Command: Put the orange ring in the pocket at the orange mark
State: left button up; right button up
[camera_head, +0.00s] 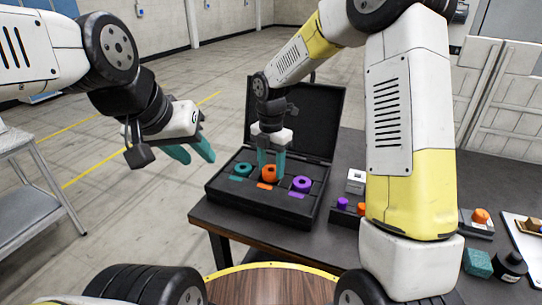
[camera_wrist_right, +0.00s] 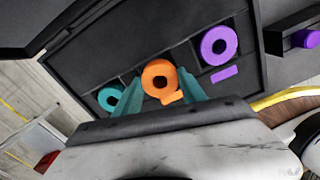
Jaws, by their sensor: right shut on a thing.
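The orange ring (camera_head: 268,176) is at the middle pocket of the black case (camera_head: 230,202), just behind the orange mark (camera_head: 265,186). My right gripper (camera_head: 270,172) points down, its teal fingers shut on the ring. In the right wrist view the ring (camera_wrist_right: 152,86) sits between the fingertips, with the orange mark (camera_wrist_right: 174,97) beside it. I cannot tell whether the ring rests fully in the pocket or is slightly above it. My left gripper (camera_head: 200,157) is open and empty, away to the left over the floor.
A teal ring (camera_head: 243,169) and a purple ring (camera_head: 301,184) sit in the pockets either side. The case lid (camera_head: 310,118) stands open behind. A dark tray with purple and orange parts (camera_head: 343,203) lies right of the case, partly hidden by my right arm.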

jog(key=shift+f, duration=0.55)
jog(key=o, duration=1.6)
jog(key=o, duration=0.4)
jog(key=shift+r, duration=0.1)
jog(key=shift+r, duration=4.4)
